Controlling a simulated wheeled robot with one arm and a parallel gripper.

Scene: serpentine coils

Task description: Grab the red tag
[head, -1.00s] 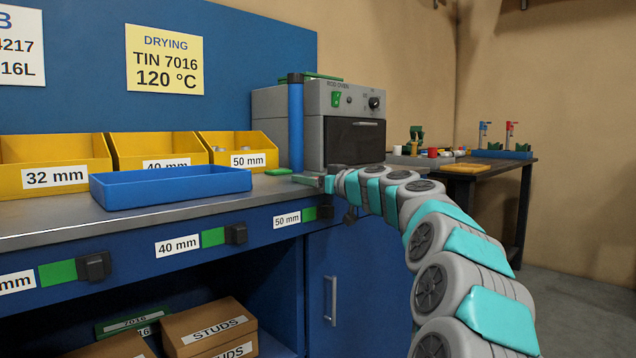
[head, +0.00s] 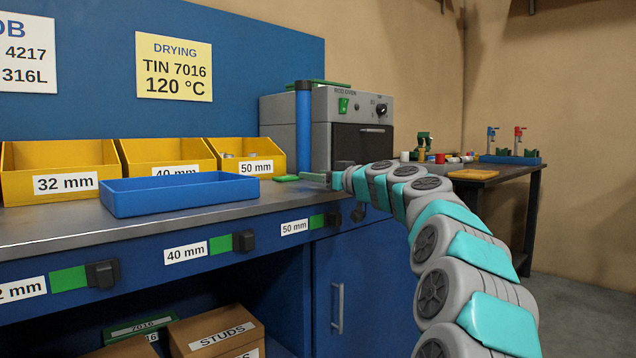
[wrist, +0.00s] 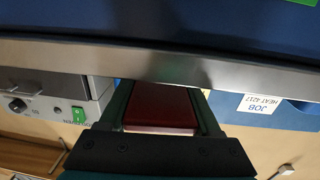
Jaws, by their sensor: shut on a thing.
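The red tag (wrist: 160,118) is a flat, dark red block in the wrist view. It lies between the two dark fingers of my gripper (wrist: 162,94), which is shut on it. In the head view my gripper (head: 322,177) is small, at the bench's front edge just right of the blue post (head: 303,130). I cannot make out the tag there. In the wrist view the grey bench edge (wrist: 180,68) crosses just beyond the fingertips. I cannot tell whether the tag touches it.
An empty blue tray (head: 180,196) lies on the bench (head: 60,236) before several yellow bins (head: 60,155). A grey oven (head: 355,105) stands behind my gripper. Floor (head: 580,255) is free at the right.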

